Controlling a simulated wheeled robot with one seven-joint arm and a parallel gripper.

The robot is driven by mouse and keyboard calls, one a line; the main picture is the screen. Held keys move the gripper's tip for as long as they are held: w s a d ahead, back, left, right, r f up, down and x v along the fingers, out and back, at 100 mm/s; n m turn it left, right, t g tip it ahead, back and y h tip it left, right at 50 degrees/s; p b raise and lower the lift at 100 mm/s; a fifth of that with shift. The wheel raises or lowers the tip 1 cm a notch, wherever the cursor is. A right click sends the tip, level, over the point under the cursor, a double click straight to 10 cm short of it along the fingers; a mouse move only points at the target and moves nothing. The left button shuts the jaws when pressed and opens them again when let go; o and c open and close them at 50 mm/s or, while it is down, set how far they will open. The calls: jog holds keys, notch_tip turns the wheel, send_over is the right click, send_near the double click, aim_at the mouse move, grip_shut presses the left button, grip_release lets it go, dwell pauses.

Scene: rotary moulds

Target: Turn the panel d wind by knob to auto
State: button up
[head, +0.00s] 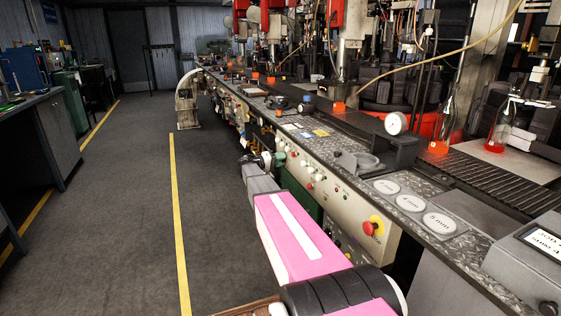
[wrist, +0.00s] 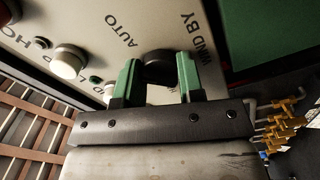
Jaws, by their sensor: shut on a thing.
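The black knob (wrist: 159,66) sits on a pale panel (wrist: 88,22) in the wrist view, between the labels AUTO and one that appears to read WIND BY. My gripper (wrist: 157,75) has its two green fingers on either side of the knob and is shut on it. The knob's pointer is hidden, so I cannot tell its setting. In the head view my gripper (head: 266,160) is at the far end of my pink arm, against the machine's front panel. The knob is not clear there.
In the wrist view a white round button (wrist: 68,62) is left of the knob, and brass fittings (wrist: 284,112) are at right. In the head view a red emergency button (head: 371,227) is on the machine's front. The floor left of the yellow line (head: 178,220) is clear.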

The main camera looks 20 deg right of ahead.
jog(key=shift+f, duration=0.1)
jog(key=o, duration=0.9)
jog(key=shift+a, duration=0.15)
jog(key=a, duration=1)
jog(key=shift+s+a, duration=0.2)
jog(key=shift+a, duration=0.1)
jog(key=shift+s, duration=0.1)
jog(key=s+a+f+n+y, duration=0.25)
jog(key=s+f+y, duration=0.8)
jog(key=s, duration=0.75)
jog(key=s+a+f+y, duration=0.2)
jog(key=s+a, duration=0.1)
jog(key=s, duration=0.2)
jog(key=s+a+f+y, duration=0.2)
jog(key=s+a+y, duration=0.1)
jog(key=s+a, duration=0.1)
jog(key=s+a+f+n+y, duration=0.1)
jog(key=s+a+f+y, duration=0.1)
jog(key=s, duration=0.4)
jog(key=shift+s+a+f+g+y, duration=0.1)
jog(key=shift+a+g+y, duration=0.05)
jog(key=shift+a, duration=0.25)
jog(key=shift+s+a+g+y, duration=0.1)
jog(key=shift+a+g, duration=0.05)
jog(key=shift+a, duration=0.25)
